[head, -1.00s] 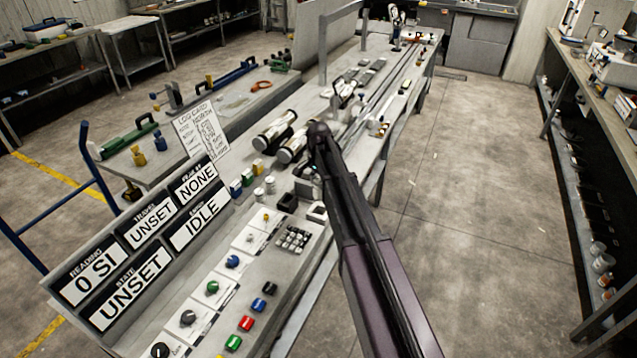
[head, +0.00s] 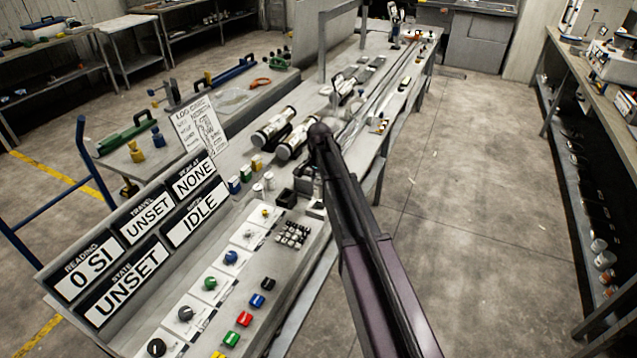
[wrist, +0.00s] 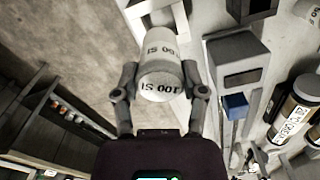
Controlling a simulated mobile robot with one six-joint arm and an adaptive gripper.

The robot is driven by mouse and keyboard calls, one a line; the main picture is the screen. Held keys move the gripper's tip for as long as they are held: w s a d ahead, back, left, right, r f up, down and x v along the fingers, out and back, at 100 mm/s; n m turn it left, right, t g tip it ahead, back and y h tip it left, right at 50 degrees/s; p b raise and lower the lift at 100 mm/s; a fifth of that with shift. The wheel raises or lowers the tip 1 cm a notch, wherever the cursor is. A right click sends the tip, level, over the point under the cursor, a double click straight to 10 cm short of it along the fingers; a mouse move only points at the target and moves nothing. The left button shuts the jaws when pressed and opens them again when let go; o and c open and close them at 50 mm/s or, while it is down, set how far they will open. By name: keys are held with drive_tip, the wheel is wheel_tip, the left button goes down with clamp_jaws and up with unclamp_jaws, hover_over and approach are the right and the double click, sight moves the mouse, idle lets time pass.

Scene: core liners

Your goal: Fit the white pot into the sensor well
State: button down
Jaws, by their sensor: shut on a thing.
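The white pot (wrist: 160,62), marked "100 SI", is between the two fingers of my gripper (wrist: 162,88) in the wrist view. My gripper is shut on its sides, and the pot is clear of the fingers at both ends. In the head view my own arm hides the held pot and most of the gripper. A dark square open-topped box (head: 286,198) stands on the bench beside the keypad, left of my arm; it may be the sensor well, but I cannot tell for sure. A dark-rimmed square opening (wrist: 250,8) shows at the wrist view's top edge.
The console's sign boards (head: 130,225) rise at the left. A grey slotted box (wrist: 236,62) is right of the held pot.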

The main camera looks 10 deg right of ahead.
sight(319, 198)
drive_tip(key=shift+f+b, duration=1.55)
drive_tip(key=shift+f, duration=0.3)
drive_tip(key=shift+a, duration=0.1)
drive_tip(key=shift+f+b, duration=2.05)
drive_tip(key=shift+b, duration=0.05)
idle(1.0)
drive_tip(key=shift+c, duration=0.4)
unclamp_jaws()
drive_tip(key=shift+r, duration=0.25)
wheel_tip(319, 198, up, 10)
drive_tip(key=p, duration=1)
drive_tip(key=shift+f, duration=0.25)
